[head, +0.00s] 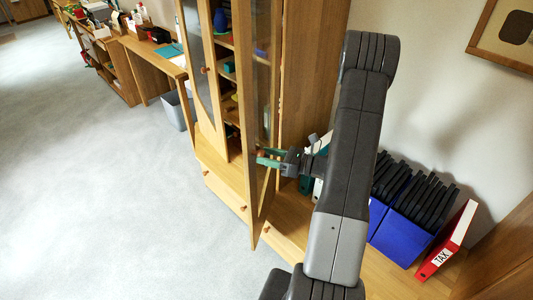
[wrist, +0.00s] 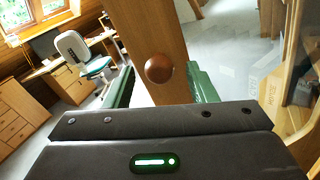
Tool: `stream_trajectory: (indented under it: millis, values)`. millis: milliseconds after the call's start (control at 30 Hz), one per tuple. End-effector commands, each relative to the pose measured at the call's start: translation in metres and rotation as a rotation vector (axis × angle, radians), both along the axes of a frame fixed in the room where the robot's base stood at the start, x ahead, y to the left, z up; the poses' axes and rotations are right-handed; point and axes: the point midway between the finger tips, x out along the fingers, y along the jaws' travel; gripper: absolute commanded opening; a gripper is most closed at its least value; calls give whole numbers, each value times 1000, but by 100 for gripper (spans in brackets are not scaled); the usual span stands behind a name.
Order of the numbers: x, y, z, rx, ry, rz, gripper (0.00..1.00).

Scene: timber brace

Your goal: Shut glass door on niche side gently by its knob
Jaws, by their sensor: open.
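The glass door (head: 255,150) beside the niche stands open, swung out from the cabinet, its wooden edge frame toward the room. In the wrist view its wooden frame (wrist: 150,25) runs down between my fingers, with the round brown knob (wrist: 159,68) on it. My gripper (head: 268,157) is at this door at knob height. Its green fingers are apart, one on each side of the knob in the wrist view (wrist: 160,88), with gaps to it. In the head view the knob is largely hidden by the fingers. The other glass door (head: 205,85), with its own knob, is to the left.
Cabinet shelves (head: 230,68) hold small coloured items. Drawers with knobs (head: 243,208) lie below. Right of my arm, the niche holds a blue box (head: 390,228) of black folders and a leaning red TAX binder (head: 447,240). A bin (head: 177,110) stands by the desk; floor at left is clear.

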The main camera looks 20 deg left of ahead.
Motion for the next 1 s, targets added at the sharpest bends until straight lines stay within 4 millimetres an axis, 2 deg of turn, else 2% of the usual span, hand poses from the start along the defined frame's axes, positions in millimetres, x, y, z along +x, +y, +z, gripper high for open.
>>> stream_trajectory:
  millis: [100,367,400,600,667,867,1000]
  values:
    - [-1,7,0,0,0,2,52]
    - [-1,8,0,0,0,1,52]
    - [-1,8,0,0,0,1,50]
    - [-1,8,0,0,0,1,10]
    - [-1,8,0,0,0,1,0]
    - [-2,9,0,0,0,-4,0]
    - [-4,18,-2,-1,0,-28,0]
